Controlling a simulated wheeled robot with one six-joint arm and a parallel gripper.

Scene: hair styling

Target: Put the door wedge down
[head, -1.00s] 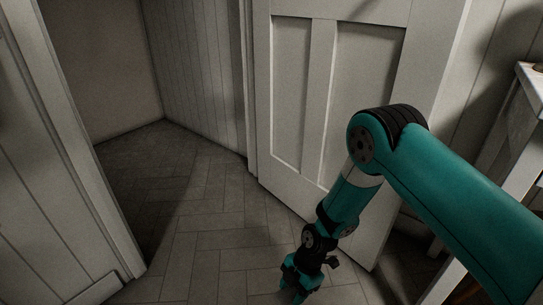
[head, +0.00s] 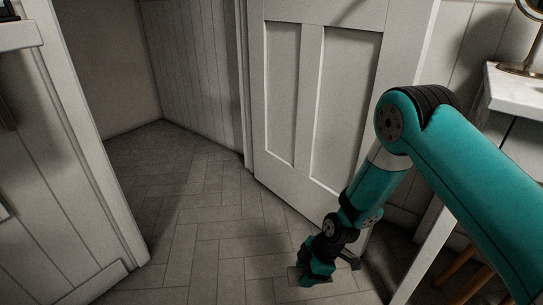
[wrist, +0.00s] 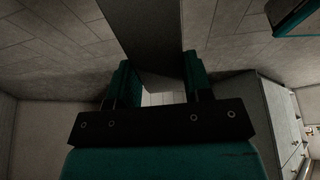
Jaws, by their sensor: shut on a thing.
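My gripper (head: 312,272) hangs low over the floor, in front of the white panelled door (head: 313,105). In the wrist view, the two teal fingers of my gripper (wrist: 160,68) are shut on the door wedge (wrist: 150,28), a dark grey block that runs from between them to the top edge. In the head view, a small grey part of the wedge (head: 294,273) shows at the left of the fingers. Most of it is hidden by the gripper there. I cannot tell whether it touches the floor.
The door stands open beside a doorway. Grey tiled floor (head: 205,245) is clear to the left of my gripper and through the doorway. A white table (head: 512,88) stands at the right, with a wooden stool leg below. A white cabinet (head: 20,36) is at the left.

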